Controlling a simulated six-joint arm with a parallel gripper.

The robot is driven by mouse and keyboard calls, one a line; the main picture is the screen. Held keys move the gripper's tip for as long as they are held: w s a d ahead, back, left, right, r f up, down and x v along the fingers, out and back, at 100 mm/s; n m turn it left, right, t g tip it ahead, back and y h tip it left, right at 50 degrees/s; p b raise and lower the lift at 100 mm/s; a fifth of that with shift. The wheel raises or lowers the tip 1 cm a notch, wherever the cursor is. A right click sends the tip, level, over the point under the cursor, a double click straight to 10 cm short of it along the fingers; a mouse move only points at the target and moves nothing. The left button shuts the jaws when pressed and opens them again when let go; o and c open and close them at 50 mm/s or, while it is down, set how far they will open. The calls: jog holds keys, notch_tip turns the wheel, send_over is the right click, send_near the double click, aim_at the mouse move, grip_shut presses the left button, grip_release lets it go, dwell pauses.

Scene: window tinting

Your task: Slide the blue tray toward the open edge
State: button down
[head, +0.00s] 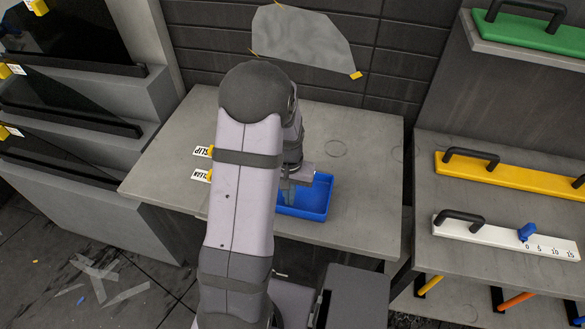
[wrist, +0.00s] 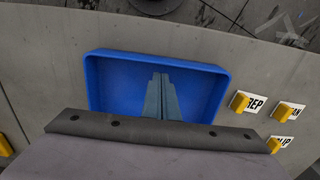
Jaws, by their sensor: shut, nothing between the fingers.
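The blue tray (head: 318,200) lies on the grey table (head: 350,240) near its front edge, partly hidden behind my arm in the head view. In the wrist view the tray (wrist: 115,85) looks empty apart from my fingers in front of it. My gripper (wrist: 160,78) is shut, with its fingertips over the inside of the tray. The head view shows my gripper (head: 287,192) low at the tray's left part. I cannot tell whether the fingertips touch the tray.
Yellow clips with labels (head: 200,175) stand on the table left of my arm; more labelled clips (wrist: 245,102) show in the wrist view. A shelf at the right holds a yellow bar (head: 510,175) and a white scale bar (head: 490,235). The table's right side is clear.

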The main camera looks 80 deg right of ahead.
jog(key=d, duration=0.2)
jog(key=shift+d+r, duration=0.3)
jog(key=shift+r, duration=0.05)
notch_tip(320, 180, up, 9)
jog(key=b, duration=0.2)
jog(key=shift+r+b, duration=0.15)
jog(key=shift+b, duration=0.15)
jog(key=shift+a, duration=0.1)
